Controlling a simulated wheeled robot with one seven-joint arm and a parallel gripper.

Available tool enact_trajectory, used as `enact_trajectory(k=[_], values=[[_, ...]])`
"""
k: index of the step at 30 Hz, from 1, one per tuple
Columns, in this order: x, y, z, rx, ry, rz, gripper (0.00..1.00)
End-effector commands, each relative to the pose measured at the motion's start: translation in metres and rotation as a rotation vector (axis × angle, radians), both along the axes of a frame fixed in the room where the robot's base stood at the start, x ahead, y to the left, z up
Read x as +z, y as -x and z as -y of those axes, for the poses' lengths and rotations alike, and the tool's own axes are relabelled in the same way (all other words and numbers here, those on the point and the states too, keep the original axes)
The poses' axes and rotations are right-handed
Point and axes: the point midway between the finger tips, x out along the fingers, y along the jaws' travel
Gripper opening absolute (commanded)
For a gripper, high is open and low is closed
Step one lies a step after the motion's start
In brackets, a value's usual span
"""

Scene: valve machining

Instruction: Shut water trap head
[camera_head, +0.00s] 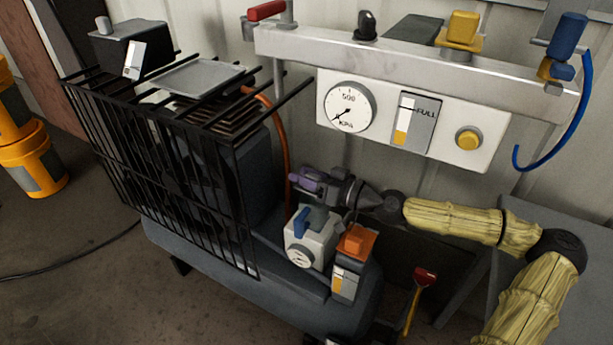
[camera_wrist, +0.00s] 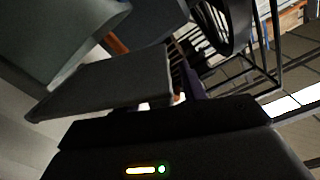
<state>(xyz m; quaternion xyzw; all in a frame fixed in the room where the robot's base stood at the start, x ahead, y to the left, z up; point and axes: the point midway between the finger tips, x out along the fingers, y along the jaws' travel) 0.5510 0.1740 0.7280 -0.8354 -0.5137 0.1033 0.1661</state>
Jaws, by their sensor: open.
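No part is labelled as the water trap head. A small grey unit with an orange top (camera_head: 355,240) and a yellow level window stands on the compressor's front; it may be the water trap. Left of it is a pale box with a blue lever (camera_head: 300,222) and a round dial. My gripper (camera_head: 302,183), with purple fingertips, is open behind and above this box, apart from the orange top in the picture. I see nothing held in it. The wrist view shows its dark body along the bottom, near grey plates (camera_wrist: 110,85) that I cannot identify.
A black wire cage (camera_head: 165,175) covers the compressor's left side. An orange hose (camera_head: 284,150) runs down behind my gripper. Above hangs a panel with a gauge (camera_head: 348,106), a FULL indicator and a yellow knob. A red-topped yellow handle (camera_head: 415,295) stands front right.

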Motion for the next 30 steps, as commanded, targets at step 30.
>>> enact_trajectory(k=[30], values=[[0.100, 0.000, 0.001, -0.001, 0.000, -0.001, 0.42]])
